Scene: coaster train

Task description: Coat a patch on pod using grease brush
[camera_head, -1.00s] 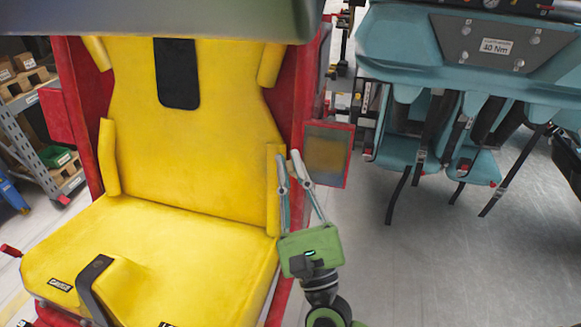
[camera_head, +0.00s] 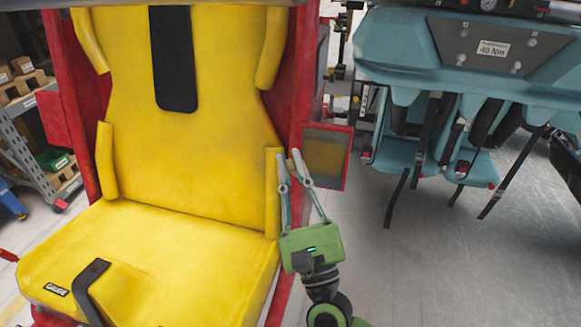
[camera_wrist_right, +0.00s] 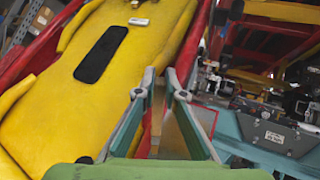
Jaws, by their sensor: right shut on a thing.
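The pod seat (camera_head: 190,160) is yellow in a red frame and fills the left and middle of the head view. It also shows in the right wrist view (camera_wrist_right: 135,60). A panel (camera_head: 326,157) with a red border and a dull yellow-brown face stands at the seat's right side. My right gripper (camera_head: 288,158) has its fingertips drawn close together between the seat's right side bolster and this panel in the picture. It also shows in the wrist view (camera_wrist_right: 159,80). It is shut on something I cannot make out. No grease brush can be told apart. My left gripper is out of view.
A teal ride car (camera_head: 460,60) with a "40 Nm" plate and hanging black straps is at the right. Shelves with bins (camera_head: 40,140) stand at the far left. The grey floor (camera_head: 430,270) at the lower right is clear.

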